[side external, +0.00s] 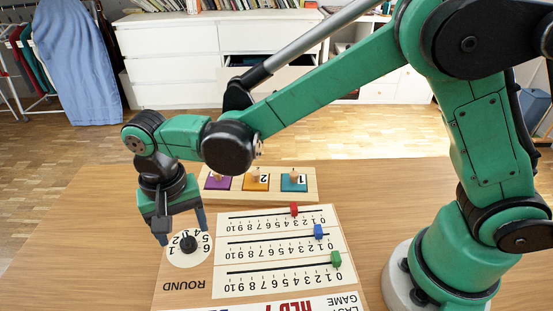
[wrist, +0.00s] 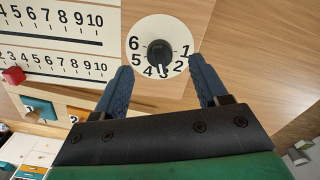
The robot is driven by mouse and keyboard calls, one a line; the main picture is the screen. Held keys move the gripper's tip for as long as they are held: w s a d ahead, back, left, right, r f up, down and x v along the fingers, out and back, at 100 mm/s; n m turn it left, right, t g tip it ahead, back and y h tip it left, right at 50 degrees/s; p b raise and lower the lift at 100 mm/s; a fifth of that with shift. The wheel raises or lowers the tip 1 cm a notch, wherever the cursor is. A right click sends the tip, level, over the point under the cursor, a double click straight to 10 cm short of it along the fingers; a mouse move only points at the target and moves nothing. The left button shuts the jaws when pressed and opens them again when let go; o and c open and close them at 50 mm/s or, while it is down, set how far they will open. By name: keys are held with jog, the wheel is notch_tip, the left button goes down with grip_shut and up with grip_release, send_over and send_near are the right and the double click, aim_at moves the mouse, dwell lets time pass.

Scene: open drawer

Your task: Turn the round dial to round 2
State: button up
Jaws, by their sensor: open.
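The round dial is a white disc (wrist: 142,28) with the numbers 1 to 6 around a black knob (wrist: 160,53). In the side view the disc (side external: 178,258) and knob (side external: 188,243) lie on the board near its left edge. The knob seems to point towards the 3, though its mark is small. My gripper (wrist: 163,70) is open and empty, pointing down with its blue fingers apart. In the wrist view the fingertips lie either side of the knob's lower end, not touching it. In the side view my gripper (side external: 182,232) is just above the dial.
The board (side external: 228,300) carries three sliders: red (side external: 294,209), blue (side external: 318,231) and green (side external: 336,258), right of the dial. A wooden tray (side external: 313,189) with purple, orange and blue pieces stands behind. Bare table (side external: 100,240) lies left of the board.

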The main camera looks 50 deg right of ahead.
jog(key=shift+f, duration=1.25)
grip_shut()
jog(key=shift+n, duration=0.3)
jog(key=n, duration=0.3)
jog(key=shift+n, duration=2)
grip_release()
